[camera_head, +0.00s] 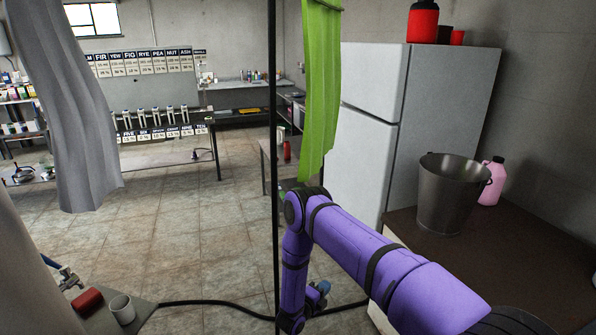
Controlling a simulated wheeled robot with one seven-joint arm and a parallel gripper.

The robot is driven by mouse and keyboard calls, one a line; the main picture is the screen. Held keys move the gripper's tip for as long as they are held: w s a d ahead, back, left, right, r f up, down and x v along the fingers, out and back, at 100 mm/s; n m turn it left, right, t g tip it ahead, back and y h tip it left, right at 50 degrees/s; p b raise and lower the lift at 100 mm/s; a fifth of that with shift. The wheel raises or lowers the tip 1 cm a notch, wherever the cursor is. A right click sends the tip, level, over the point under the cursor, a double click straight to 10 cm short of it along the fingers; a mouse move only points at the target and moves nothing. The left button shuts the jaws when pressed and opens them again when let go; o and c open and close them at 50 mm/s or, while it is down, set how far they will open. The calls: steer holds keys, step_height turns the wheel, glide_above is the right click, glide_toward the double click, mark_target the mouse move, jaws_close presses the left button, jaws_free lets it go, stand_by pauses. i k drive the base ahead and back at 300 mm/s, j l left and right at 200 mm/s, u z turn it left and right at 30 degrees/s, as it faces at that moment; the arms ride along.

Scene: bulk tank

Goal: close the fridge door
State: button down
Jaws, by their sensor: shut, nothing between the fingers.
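The fridge (446,110) stands at the right, with a grey side and a white front. Its upper door (372,78) looks flush with the body. The lower door (358,160) lies nearly in line with the upper one, with a dark seam between them. I cannot tell whether either door is slightly ajar. The green curtain and my purple arm hide the left and lower parts of the front. My arm bends down in front of the fridge, and its end leaves the bottom of the picture, so my gripper is not seen.
A dark pole (273,120) and a green curtain (319,85) stand left of the fridge. A brown counter (500,240) at right holds a metal bucket (448,195) and pink jug (492,182). A black hose (215,304) crosses the floor. Tiled floor is open at centre-left.

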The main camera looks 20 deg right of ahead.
mark_target(358, 169)
steer(key=i+u, duration=0.1)
steer(key=u, duration=0.2)
steer(key=i+j+z, duration=0.15)
steer(key=i, duration=0.25)
steer(key=i+j+z, duration=0.15)
steer(key=i, duration=1.45)
steer(key=i+l+z, duration=0.15)
steer(key=i+z, duration=0.25)
steer(key=i, duration=0.25)
steer(key=i+z, duration=0.4)
steer(key=i, duration=0.25)
